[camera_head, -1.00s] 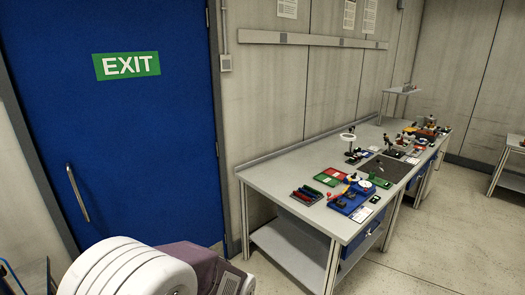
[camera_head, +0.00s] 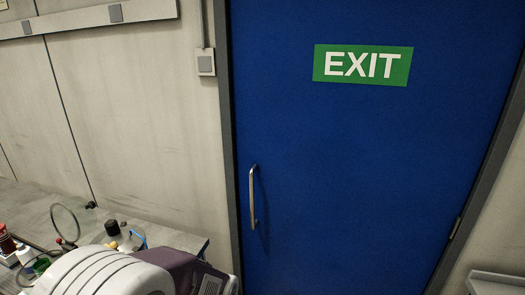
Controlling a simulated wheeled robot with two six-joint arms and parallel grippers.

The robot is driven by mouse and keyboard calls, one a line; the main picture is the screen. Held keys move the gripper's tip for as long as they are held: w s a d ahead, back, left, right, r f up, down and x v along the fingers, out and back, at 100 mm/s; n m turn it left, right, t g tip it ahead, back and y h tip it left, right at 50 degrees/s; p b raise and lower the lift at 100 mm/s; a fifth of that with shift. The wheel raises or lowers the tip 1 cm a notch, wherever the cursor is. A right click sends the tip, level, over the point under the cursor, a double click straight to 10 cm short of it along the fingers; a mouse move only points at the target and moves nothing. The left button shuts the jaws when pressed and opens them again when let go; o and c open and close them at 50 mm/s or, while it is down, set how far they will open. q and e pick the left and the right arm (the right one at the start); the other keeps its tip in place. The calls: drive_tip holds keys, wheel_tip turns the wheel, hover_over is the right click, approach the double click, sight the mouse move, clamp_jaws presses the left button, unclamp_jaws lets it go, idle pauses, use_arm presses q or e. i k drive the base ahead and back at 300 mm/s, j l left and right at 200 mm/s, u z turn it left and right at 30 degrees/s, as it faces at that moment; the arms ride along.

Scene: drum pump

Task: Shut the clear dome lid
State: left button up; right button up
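I cannot make out the clear dome lid for certain. A thin round clear-looking ring (camera_head: 65,222) stands upright on a bench at the lower left; I cannot tell whether it is a lid or a lens. Beside it is a rounded, partly see-through item with a black cap (camera_head: 113,229), partly hidden by my white ribbed body part in front. Neither of my grippers is in view.
The grey bench (camera_head: 170,236) runs along the wall at the lower left, with small bottles (camera_head: 8,243) at its left end. A blue EXIT door (camera_head: 345,170) with a metal handle (camera_head: 252,196) fills the right. A grey ledge (camera_head: 495,283) shows at the lower right.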

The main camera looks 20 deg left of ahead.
sight(91, 205)
drive_tip(key=i+u, duration=0.25)
drive_tip(key=u, duration=0.25)
drive_tip(key=i+u, duration=0.3)
drive_tip(key=u, duration=0.2)
drive_tip(key=i+l+u, duration=0.2)
drive_tip(key=u, duration=0.3)
drive_tip(key=i+l+u, duration=0.25)
drive_tip(key=u, duration=0.25)
drive_tip(key=i+l+u, duration=0.15)
drive_tip(key=l+u, duration=0.2)
drive_tip(key=u, duration=0.15)
drive_tip(key=i+l+u, duration=0.1)
drive_tip(key=l+u, duration=0.4)
drive_tip(key=j+z, duration=0.1)
drive_tip(key=z, duration=0.2)
drive_tip(key=j+z, duration=0.1)
drive_tip(key=z, duration=0.15)
